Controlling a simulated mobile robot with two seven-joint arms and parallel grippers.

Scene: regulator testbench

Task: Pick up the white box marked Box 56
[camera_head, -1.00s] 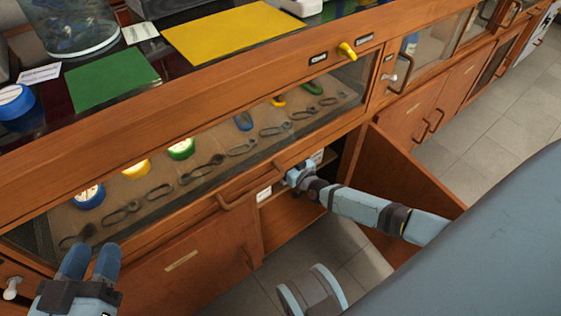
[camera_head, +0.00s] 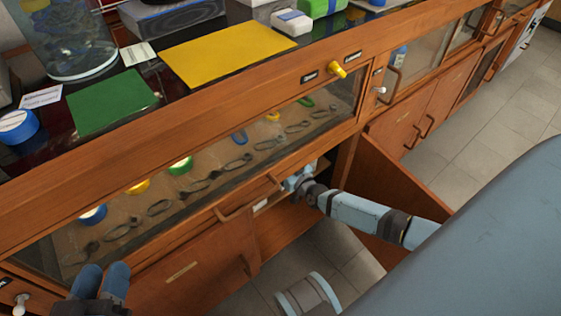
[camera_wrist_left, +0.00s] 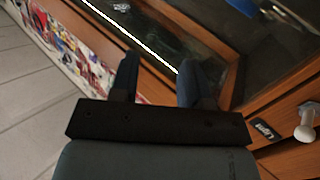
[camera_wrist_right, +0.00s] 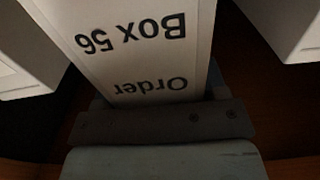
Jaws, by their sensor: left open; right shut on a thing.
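The white box marked Box 56 (camera_wrist_right: 130,45) fills the upper middle of the right wrist view, its black print upside down there. My right gripper (camera_wrist_right: 160,100) is shut on it, with the fingers mostly hidden by the box. In the head view my right gripper (camera_head: 297,180) reaches into the open cabinet below the glass case, and its fingertips are hard to see. My left gripper (camera_head: 102,275) is open and empty at the lower left, in front of the case. It also shows in the left wrist view (camera_wrist_left: 160,75).
Other white boxes stand left (camera_wrist_right: 25,65) and right (camera_wrist_right: 290,25) of Box 56. The floor at right is clear.

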